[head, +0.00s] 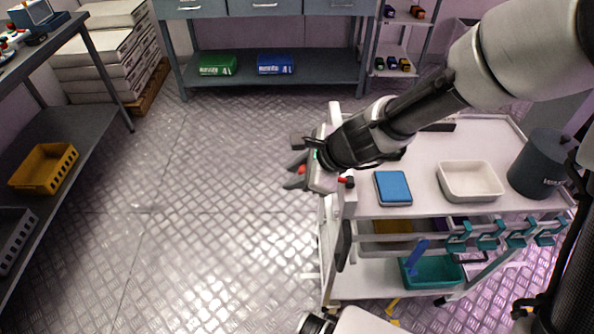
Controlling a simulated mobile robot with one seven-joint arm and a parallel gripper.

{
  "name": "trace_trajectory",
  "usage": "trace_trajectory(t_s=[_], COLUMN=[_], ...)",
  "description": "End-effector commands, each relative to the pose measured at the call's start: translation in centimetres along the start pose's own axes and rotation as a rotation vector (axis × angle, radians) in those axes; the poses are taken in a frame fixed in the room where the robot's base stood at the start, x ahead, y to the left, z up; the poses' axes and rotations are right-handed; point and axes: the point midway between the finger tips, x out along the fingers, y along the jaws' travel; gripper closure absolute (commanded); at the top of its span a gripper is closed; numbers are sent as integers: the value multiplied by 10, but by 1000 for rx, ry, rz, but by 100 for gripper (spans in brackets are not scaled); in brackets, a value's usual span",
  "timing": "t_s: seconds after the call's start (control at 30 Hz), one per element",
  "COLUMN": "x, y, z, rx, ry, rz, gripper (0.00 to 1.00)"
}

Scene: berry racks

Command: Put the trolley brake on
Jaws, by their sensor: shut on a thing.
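The white trolley (440,205) stands at the right, its left end under my arm. My gripper (299,172) is at the trolley's upper left corner, with dark fingers shut on a small red piece (302,169). The piece looks like part of the brake lever, but the fingers and wrist hide most of it. Another red bit (343,180) shows beside a dark knob on the trolley's left post. I cannot tell how the two red parts join, or the brake's position. The trolley's wheels are mostly hidden.
A blue-topped scale (393,187), a white tray (469,181) and a grey pot (540,165) stand on the trolley top. Teal clamps (487,236) hang at its front side. A dark shelf with a yellow crate (44,168) is at the left. The metal floor between is clear.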

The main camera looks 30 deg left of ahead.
Motion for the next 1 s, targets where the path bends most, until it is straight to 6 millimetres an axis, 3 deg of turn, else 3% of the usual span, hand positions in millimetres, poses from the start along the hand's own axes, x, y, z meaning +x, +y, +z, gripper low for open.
trace_trajectory(t_s=[0.03, 0.23, 0.8, 0.83, 0.9, 1.0], x=[5, 11, 13, 13, 13, 12], y=[4, 7, 8, 8, 8, 7], z=[-9, -15, -19, -19, -18, -16], rx=[9, 12, 16, 16, 14, 12], ry=[9, 11, 16, 16, 14, 11], rz=[3, 4, 5, 5, 4, 4], gripper=[100, 100, 100, 69, 57, 55])
